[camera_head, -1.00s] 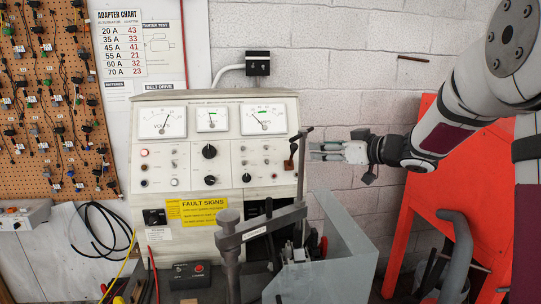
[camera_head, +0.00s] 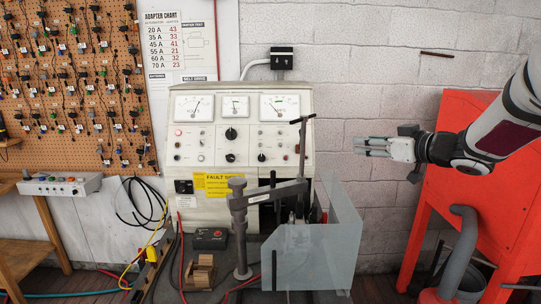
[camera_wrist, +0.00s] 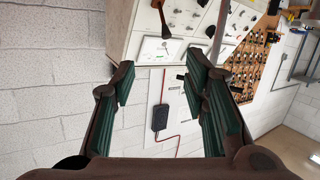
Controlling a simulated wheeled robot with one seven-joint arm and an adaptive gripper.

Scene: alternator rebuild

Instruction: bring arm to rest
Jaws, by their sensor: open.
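My gripper (camera_head: 372,147) is open and empty. In the head view it points left in mid-air, in front of the white block wall and to the right of the test bench. My arm comes in from the right edge, in front of the orange-red cabinet. In the wrist view the two green-padded fingers (camera_wrist: 165,95) stand wide apart with nothing between them. Beyond them show the wall, a small dark box on the wall and part of the bench panel, tilted in the picture.
The test bench (camera_head: 242,103) with gauges stands left of my gripper. A clamp post with a lever (camera_head: 304,140) and a grey see-through guard (camera_head: 315,255) stand before it. The orange-red cabinet (camera_head: 455,200) is at the right. A pegboard (camera_head: 70,80) hangs at the left.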

